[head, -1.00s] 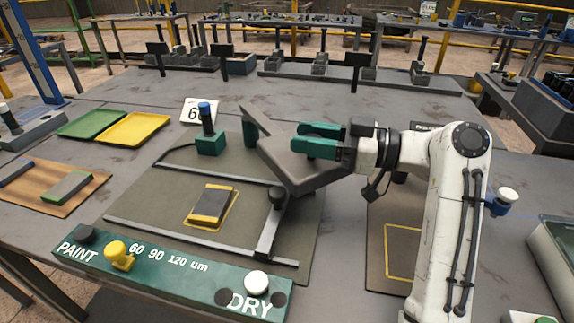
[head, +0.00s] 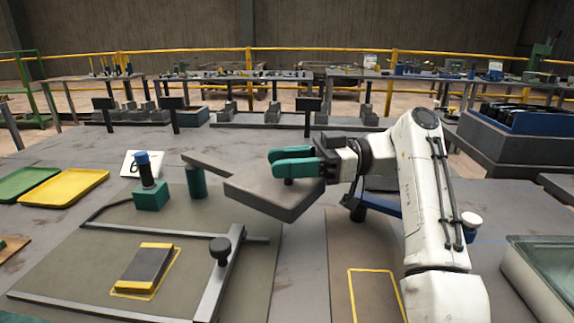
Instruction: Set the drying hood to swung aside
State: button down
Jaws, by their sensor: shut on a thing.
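The drying hood (head: 268,200) is a thick grey slab on a flat arm (head: 207,163) that passes over a green post (head: 196,182). It is held above the bench, out to the right of the post, over the right edge of the grey-green mat. It is not over the dark panel (head: 145,268) lying in a yellow outline on that mat. My gripper (head: 288,164), with green fingers, is shut on the short knob (head: 289,182) on top of the hood. The fingers hide most of the knob.
A metal frame with a black knob (head: 220,249) lies around the dark panel. A green block with a blue-topped handle (head: 150,195) stands left of the post. A brown mat with a yellow outline (head: 345,292) lies right. A grey tub (head: 540,265) stands at the far right.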

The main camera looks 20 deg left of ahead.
jog(key=shift+f, duration=0.15)
jog(key=c, duration=0.8)
grip_release()
jog(key=shift+d, duration=0.1)
jog(key=shift+r+p, duration=0.3)
jog(key=shift+r, duration=0.3)
notch_tip(320, 180, up, 3)
jog(key=shift+f+p, duration=0.15)
jog(key=shift+p, duration=0.7)
jog(key=s+d+r+p, duration=0.1)
jog(key=s+r+p, duration=0.1)
jog(key=s+r, duration=0.1)
jog(key=s+d+r+p, duration=0.2)
jog(key=s+r+p, duration=0.1)
jog(key=s, duration=0.2)
jog(key=s+d+r+p, duration=0.1)
jog(key=s+r+p, duration=0.2)
jog(key=s, duration=0.2)
jog(key=shift+s+d+r, duration=0.1)
jog(key=shift+d, duration=0.2)
